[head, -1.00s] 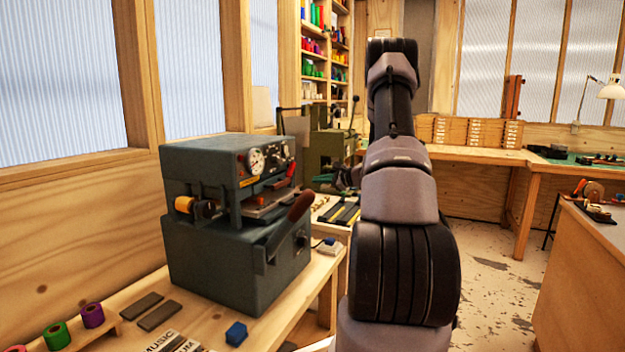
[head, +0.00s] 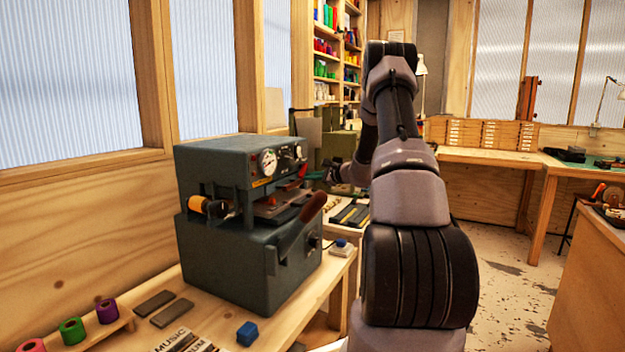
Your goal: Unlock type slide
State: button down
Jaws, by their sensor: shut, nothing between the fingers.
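The dark grey foil press (head: 225,245) stands on the wooden bench at left, with gauges on its upper front. In its open middle, a flat slide-like plate (head: 285,212) shows under the head. A small red part (head: 303,171) sits at the press's right side; I cannot tell whether it is the slide's lock. My gripper (head: 332,172) is small and dark, just right of the press in the picture, shut and empty. Its fingertips are hard to make out.
Coloured foil rolls (head: 72,330), dark bars (head: 163,308) and a blue block (head: 247,333) lie on the bench before the press. A green machine (head: 338,148) stands behind. A cabinet (head: 592,275) is at right. Bare floor (head: 510,290) lies between.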

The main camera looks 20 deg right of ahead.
jog(key=shift+s+a+r+m+g+y, duration=0.1)
jog(key=shift+a+m+g+y, duration=0.1)
jog(key=shift+m, duration=0.35)
jog(key=shift+s+a+r+m+g+y, duration=0.1)
jog(key=shift+m+g+y, duration=0.1)
jog(key=shift+m, duration=0.35)
dwell(0.3)
jog(key=shift+s+a+r+m+g+y, duration=0.15)
jog(key=shift+m+g+y, duration=0.15)
jog(key=shift+m, duration=0.35)
jog(key=shift+s+a+r+m+g+y, duration=0.1)
jog(key=shift+a+r+m+g+y, duration=0.15)
jog(key=shift+m, duration=0.4)
jog(key=shift+d, duration=0.1)
jog(key=shift+s+r, duration=0.1)
dwell(1.1)
dwell(0.4)
jog(key=shift+w+d+f, duration=0.2)
jog(key=shift+w+d, duration=0.3)
